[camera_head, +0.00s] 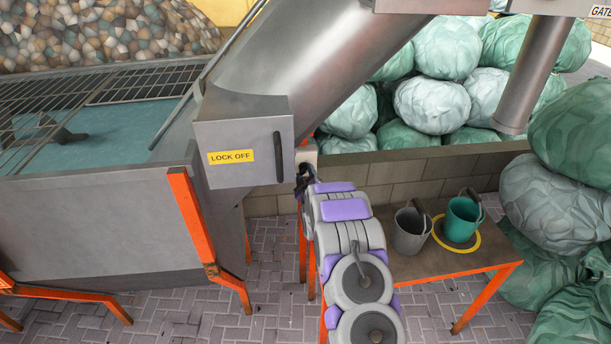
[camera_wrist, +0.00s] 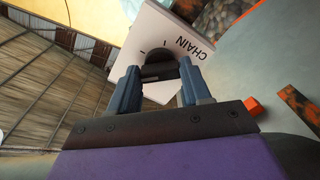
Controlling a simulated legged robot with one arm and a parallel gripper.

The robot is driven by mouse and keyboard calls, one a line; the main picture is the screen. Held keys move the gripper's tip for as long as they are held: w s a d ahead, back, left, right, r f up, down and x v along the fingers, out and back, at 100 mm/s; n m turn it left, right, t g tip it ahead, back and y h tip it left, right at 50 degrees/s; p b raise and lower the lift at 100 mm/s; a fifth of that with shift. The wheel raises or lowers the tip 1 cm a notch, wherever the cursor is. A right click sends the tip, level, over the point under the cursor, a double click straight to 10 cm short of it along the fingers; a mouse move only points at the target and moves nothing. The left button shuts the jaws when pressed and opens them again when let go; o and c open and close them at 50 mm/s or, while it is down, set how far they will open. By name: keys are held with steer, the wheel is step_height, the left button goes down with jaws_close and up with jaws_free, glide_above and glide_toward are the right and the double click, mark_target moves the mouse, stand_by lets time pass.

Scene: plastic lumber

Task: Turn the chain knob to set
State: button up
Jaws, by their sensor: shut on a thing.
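The white panel (camera_wrist: 208,22) marked CHAIN shows in the wrist view, tilted in the picture. A dark chain knob (camera_wrist: 160,72) is on it, with short tick marks on the panel around it. My gripper (camera_wrist: 159,67) has its two blue fingers on either side of the knob and is shut on it. The word "set" cannot be seen, and the knob's pointing direction is unclear. In the head view my gripper (camera_head: 304,180) reaches a pale panel just right of the grey LOCK OFF box (camera_head: 236,170); the knob is hidden there.
A table (camera_head: 425,264) with orange legs stands right of my arm, holding a grey bucket (camera_head: 409,230) and a green bucket (camera_head: 461,219). A large metal chute (camera_head: 310,60) slopes above. A grated water tank (camera_head: 90,215) stands at left. Green bales (camera_head: 432,105) are stacked behind a low wall.

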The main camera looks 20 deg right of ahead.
steer(key=shift+c, duration=0.8)
steer(key=shift+a+m+p, duration=0.1)
steer(key=shift+m+p, duration=0.2)
steer(key=m+p, duration=0.2)
steer(key=shift+r+m, duration=0.1)
steer(key=shift+m, duration=0.3)
steer(key=m+p, duration=0.1)
steer(key=m, duration=0.3)
steer(key=shift+f+m+p, duration=0.2)
steer(key=shift+m+p, duration=0.2)
steer(key=o, duration=1.1)
steer(key=shift+c, duration=0.2)
